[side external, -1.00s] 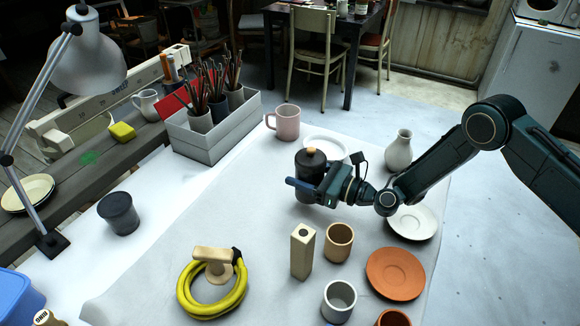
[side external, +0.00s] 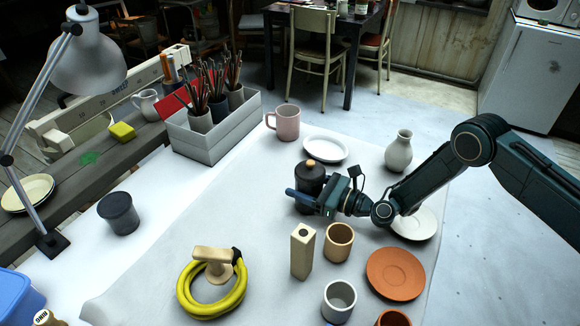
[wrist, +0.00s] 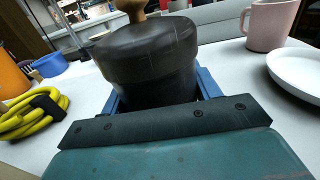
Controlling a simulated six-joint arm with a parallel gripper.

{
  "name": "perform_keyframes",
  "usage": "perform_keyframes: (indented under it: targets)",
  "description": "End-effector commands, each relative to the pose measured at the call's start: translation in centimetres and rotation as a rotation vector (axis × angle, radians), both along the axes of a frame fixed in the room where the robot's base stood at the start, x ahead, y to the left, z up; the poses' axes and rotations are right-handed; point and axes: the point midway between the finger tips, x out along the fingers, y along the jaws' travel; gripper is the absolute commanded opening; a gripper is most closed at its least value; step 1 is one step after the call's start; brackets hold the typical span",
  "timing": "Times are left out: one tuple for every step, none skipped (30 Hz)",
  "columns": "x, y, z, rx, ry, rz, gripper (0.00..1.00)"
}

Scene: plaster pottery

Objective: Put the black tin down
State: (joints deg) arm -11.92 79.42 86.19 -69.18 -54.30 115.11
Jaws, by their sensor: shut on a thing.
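The black tin (side external: 309,178) has a dark body and a lid with a wooden knob. It looks upright in the side view. My gripper (side external: 308,197) is shut on its lower body, coming from the right. In the wrist view the tin (wrist: 150,62) fills the middle, between the blue fingers of my gripper (wrist: 160,90).
A white plate (side external: 325,149) lies just behind the tin, and a pink mug (side external: 284,122) stands beyond it. A wooden block (side external: 302,250) and a tan cup (side external: 339,242) stand in front. A yellow hose coil (side external: 212,290) lies front left. The table left of the tin is clear.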

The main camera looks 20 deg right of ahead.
Motion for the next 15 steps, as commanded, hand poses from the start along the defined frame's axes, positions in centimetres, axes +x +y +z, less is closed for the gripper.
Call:
perform_keyframes:
  targets:
    - [0.01,0.0,-0.03,0.001,-0.001,0.0,0.37]
    - [0.01,0.01,-0.1,0.001,-0.001,0.0,0.37]
    - [0.01,0.01,-0.19,0.001,-0.001,0.0,0.37]
    - [0.01,0.01,-0.25,0.001,-0.001,0.0,0.37]
    - [0.01,0.01,-0.24,0.0,0.0,0.0,0.68]
    - [0.01,0.01,-0.23,0.0,0.0,0.0,0.76]
    - [0.01,0.01,-0.23,0.0,0.0,0.0,0.81]
    - [0.01,0.01,-0.23,0.0,0.0,0.0,0.84]
    - [0.0,0.01,-0.23,0.0,0.0,0.0,0.84]
    - [-0.01,0.01,-0.23,0.0,0.0,0.0,0.84]
    - [-0.01,0.01,-0.23,0.0,0.0,0.0,0.84]
    - [-0.01,0.01,-0.23,0.0,0.0,0.0,0.84]
    - [-0.01,0.01,-0.23,0.0,0.0,0.0,0.84]
    - [-0.01,0.01,-0.23,0.0,0.0,0.0,0.84]
    - [-0.01,0.01,-0.23,0.0,0.0,0.0,0.84]
